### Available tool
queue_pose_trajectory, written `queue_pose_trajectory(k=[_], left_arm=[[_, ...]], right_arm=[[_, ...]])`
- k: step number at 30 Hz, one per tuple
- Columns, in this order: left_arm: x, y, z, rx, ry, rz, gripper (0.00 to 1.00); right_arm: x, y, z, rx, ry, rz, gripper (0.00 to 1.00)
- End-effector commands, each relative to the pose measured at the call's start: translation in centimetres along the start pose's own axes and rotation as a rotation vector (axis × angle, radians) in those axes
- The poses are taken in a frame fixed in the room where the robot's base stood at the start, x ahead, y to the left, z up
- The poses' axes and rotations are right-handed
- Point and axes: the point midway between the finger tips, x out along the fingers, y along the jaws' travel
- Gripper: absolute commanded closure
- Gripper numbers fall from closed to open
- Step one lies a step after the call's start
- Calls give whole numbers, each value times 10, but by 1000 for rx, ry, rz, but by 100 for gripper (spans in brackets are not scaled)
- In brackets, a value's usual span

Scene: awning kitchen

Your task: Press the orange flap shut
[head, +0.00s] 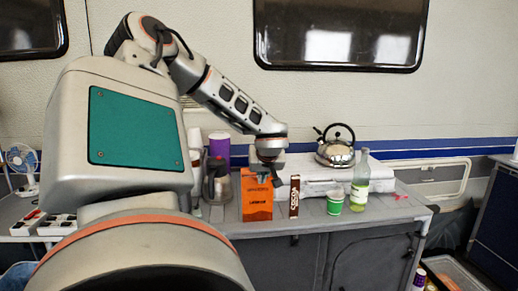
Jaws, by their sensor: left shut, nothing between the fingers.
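The orange box (257,202) stands upright on the grey counter, near its front edge. Its top, with the flap, is partly hidden by my gripper, and I cannot tell whether the flap is open or shut. My left gripper (272,172) points down at the top of the box and is shut and empty. I cannot tell whether it touches the flap. My right gripper is not in view.
A brown carton (294,196) stands close to the right of the box, then a green cup (335,203) and a bottle (360,187). A jug (216,184) is at the left. A kettle (336,151) stands behind on the grill.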

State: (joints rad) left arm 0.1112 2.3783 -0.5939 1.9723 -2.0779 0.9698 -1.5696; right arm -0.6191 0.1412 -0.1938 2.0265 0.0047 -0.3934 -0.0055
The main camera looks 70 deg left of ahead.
Motion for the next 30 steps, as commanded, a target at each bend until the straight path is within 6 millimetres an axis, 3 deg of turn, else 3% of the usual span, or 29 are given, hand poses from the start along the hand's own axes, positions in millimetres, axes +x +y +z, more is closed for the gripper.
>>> queue_pose_trajectory(k=[8,22,30], left_arm=[[9,-4,1,1,7,-6,100],[7,-3,-2,0,12,-3,100],[0,-3,-9,-2,14,-1,100]], right_arm=[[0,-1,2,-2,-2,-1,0],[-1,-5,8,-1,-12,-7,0],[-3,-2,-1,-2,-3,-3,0]])
